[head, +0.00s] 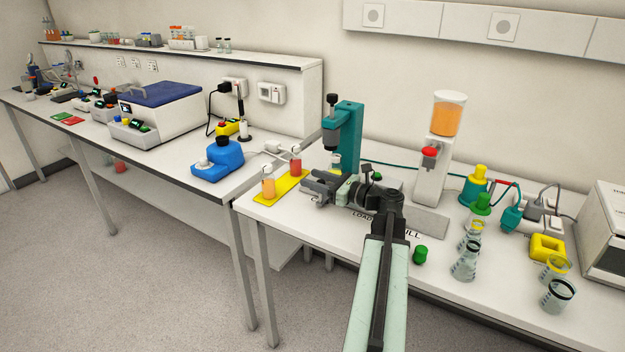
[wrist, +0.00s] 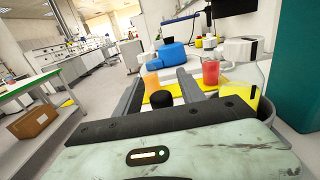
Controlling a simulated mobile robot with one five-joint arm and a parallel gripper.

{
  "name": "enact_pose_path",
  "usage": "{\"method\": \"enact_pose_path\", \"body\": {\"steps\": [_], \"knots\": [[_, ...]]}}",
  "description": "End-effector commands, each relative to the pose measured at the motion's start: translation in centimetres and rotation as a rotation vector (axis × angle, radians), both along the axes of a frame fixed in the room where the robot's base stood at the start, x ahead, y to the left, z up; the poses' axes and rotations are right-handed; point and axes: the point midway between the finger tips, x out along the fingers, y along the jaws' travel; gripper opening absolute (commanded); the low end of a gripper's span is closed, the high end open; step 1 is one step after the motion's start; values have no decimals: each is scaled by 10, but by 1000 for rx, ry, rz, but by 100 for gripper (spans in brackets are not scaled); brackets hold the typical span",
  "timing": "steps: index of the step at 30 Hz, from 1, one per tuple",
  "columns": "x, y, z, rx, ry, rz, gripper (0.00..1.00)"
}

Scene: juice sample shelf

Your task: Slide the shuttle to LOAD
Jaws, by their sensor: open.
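The grey track plate (head: 428,222) lies along the front of the right bench, with LOAD lettering at its left and partly covered FILL lettering at its right. My gripper (head: 312,188) is low over the left part of the track, in front of the teal press (head: 348,140), pointing left. In the wrist view its grey fingers (wrist: 160,88) are apart, with a dark round knob (wrist: 164,99) between them. The knob may belong to the shuttle; I cannot tell whether the fingers touch it. My arm and gripper hide most of the shuttle's surroundings.
The juice dispenser (head: 437,155) stands behind the track. A green cap (head: 420,254) and several flasks stand at right.

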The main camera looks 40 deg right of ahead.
Motion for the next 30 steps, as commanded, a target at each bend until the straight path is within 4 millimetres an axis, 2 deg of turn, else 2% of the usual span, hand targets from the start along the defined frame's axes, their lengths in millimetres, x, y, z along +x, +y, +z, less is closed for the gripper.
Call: {"method": "enact_pose_path", "body": {"steps": [3,10,11,15,16,30], "knots": [[8,2,0,0,0,0,47],[8,2,0,0,0,-1,47],[8,2,0,0,0,-1,41],[8,2,0,0,0,-1,2],[8,2,0,0,0,-1,0],[8,1,0,0,0,-2,0]]}}
